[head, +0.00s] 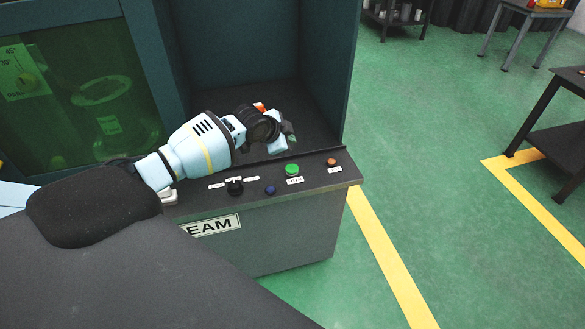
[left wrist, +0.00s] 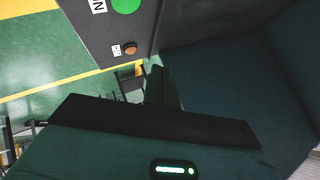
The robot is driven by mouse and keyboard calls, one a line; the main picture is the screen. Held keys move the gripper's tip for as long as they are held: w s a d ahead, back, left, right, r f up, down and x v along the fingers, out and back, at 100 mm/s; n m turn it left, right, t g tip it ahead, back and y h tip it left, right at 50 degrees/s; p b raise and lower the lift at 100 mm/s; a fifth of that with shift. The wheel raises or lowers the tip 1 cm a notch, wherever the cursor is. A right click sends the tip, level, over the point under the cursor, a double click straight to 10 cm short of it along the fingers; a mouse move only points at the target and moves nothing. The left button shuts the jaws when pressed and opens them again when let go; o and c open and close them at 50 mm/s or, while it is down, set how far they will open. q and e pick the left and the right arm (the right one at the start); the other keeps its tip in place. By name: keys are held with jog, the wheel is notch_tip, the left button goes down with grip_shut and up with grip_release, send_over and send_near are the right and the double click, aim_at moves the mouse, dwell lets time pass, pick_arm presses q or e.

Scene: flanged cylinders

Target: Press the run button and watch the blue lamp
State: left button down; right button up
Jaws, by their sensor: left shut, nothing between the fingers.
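The green button (head: 291,170), seemingly the run button, is on the sloped front panel with a white label below it. In the left wrist view the green button (left wrist: 126,5) is cut by the top edge, beside a partly visible label. The blue lamp (head: 270,189) is a small dark blue dome left of the green button and looks unlit. My left gripper (head: 290,137) is shut and empty, above and behind the green button, apart from it. Its dark fingers (left wrist: 161,87) also show in the left wrist view. My right gripper is out of view.
An orange button (head: 331,162) is right of the green one, and a black knob (head: 235,187) is left of the lamp. The machine's teal side wall (head: 345,75) rises close right of my gripper. Open green floor (head: 430,150) is to the right.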

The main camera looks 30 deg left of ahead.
aim_at(289, 170)
pick_arm(q)
notch_tip(289, 170, down, 9)
jog(key=b, duration=0.4)
jog(key=shift+r, duration=0.2)
jog(key=shift+f, duration=0.1)
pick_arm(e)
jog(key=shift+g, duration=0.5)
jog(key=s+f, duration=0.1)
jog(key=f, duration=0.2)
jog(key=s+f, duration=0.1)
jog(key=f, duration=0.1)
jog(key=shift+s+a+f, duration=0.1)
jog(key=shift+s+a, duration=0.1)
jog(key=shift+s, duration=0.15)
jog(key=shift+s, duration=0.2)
pick_arm(q)
jog(key=shift+f, duration=0.1)
jog(key=shift+f, duration=0.3)
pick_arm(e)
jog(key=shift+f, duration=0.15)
